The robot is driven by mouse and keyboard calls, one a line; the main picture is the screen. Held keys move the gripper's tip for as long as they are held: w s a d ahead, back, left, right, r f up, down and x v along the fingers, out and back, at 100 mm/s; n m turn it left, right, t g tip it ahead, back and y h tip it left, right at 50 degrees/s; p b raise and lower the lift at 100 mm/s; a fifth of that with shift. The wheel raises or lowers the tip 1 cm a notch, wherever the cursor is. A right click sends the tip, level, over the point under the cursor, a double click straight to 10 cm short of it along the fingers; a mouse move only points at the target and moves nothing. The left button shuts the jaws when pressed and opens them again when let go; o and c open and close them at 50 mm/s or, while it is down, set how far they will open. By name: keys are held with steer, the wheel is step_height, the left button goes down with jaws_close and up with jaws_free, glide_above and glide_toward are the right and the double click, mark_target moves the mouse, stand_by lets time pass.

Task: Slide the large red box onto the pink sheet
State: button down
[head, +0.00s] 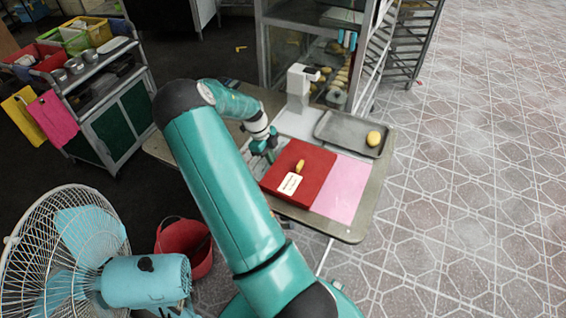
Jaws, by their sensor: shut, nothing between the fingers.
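The large red box (314,166) lies flat on the table, with a white label and a small yellow item on its top. The pink sheet (343,190) lies flat at the box's right, and the box's right edge meets or overlaps the sheet's left side; I cannot tell how much of the sheet is under it. My gripper (267,152) is at the left side of the box, low and close to its left edge. Its fingers are small in view and look shut, with nothing held. I cannot tell whether they touch the box.
A grey tray (338,123) with a yellow round item (374,139) sits behind the sheet. A white machine (299,88) stands at the table's back. The table edge (345,236) is close in front of the sheet. A fan (100,262) and red bucket (185,250) stand left.

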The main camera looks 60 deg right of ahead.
mark_target(293, 166)
steer(key=shift+s, duration=0.15)
steer(key=shift+s+d, duration=0.15)
steer(key=shift+s, duration=0.8)
steer(key=shift+s+d, duration=0.15)
steer(key=shift+s, duration=0.8)
steer(key=shift+s+d, duration=0.2)
steer(key=shift+s, duration=0.8)
steer(key=shift+s+d, duration=0.15)
steer(key=shift+s, duration=0.85)
steer(key=shift+s+d, duration=0.15)
steer(key=shift+s, duration=0.85)
steer(key=shift+s+d, duration=0.1)
steer(key=shift+s, duration=0.85)
steer(key=shift+w, duration=0.15)
steer(key=shift+w, duration=0.5)
steer(key=shift+r, duration=4.05)
